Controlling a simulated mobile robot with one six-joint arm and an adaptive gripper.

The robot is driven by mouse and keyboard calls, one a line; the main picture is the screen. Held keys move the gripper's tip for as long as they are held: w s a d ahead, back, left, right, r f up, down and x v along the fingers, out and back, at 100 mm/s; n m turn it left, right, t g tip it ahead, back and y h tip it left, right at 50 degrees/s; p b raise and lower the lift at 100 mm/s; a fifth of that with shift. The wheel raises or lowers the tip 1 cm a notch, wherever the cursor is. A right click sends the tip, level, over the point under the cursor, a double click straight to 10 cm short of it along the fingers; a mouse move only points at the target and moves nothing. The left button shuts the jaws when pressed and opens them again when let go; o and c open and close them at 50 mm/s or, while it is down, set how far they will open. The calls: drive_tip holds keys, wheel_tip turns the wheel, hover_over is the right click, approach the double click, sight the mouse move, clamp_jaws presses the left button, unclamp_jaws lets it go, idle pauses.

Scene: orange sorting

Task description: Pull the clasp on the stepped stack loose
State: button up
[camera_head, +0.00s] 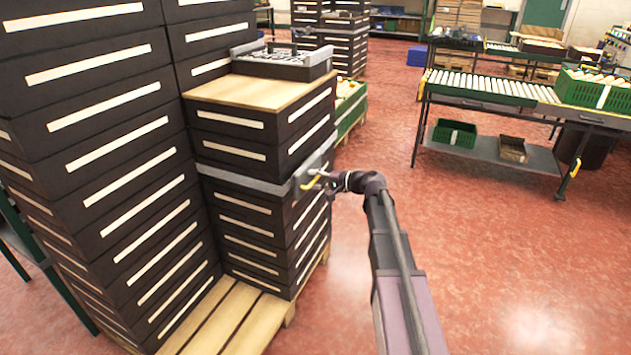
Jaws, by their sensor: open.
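The stepped stack (245,222) of black boxes with pale stripes stands on a wooden pallet, lower than the tall stack at its left. A grey strap (240,180) runs around it at mid height. The clasp (304,176) is a grey plate on the strap at the right-hand face, with a small yellow part beside it. My gripper (322,182) is open at the clasp, reaching in from the right. The fingertips are small in the view, and I cannot tell whether they touch the clasp.
A wooden board (255,92) and a grey tray (283,62) lie on top of the stack. The tall black stack (90,130) stands close at left. A roller conveyor (490,85) with green crates stands at back right. The red floor (480,250) at right is clear.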

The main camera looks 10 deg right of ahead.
clamp_jaws()
drive_tip(key=shift+a, duration=0.1)
